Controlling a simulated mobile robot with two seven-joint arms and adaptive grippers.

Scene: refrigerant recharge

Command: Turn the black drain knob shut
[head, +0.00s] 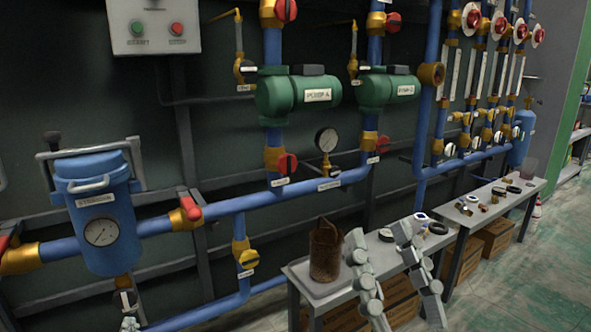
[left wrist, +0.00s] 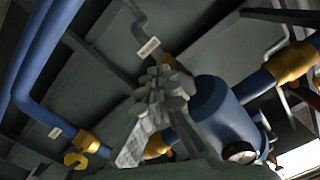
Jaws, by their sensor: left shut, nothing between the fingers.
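The blue strainer (head: 95,205) hangs on the pipe at the left of the head view. Its brass drain fitting (head: 123,282) shows below it, with a white tag. I cannot clearly make out the black drain knob. My left gripper (head: 130,323) is just below this drain, at the bottom edge of the picture. In the left wrist view the left gripper (left wrist: 163,82) is shut and empty, overlapping the drain pipe beside the strainer (left wrist: 222,118); contact cannot be told. My right gripper (head: 380,236) is open and empty in front of the low bench.
A yellow-handled valve (head: 249,259) sits right of the strainer, and a red-handled valve (head: 188,210) on its outlet pipe. A low bench (head: 297,268) carries a rusty can (head: 325,250) and small parts. Green floor at the right is free.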

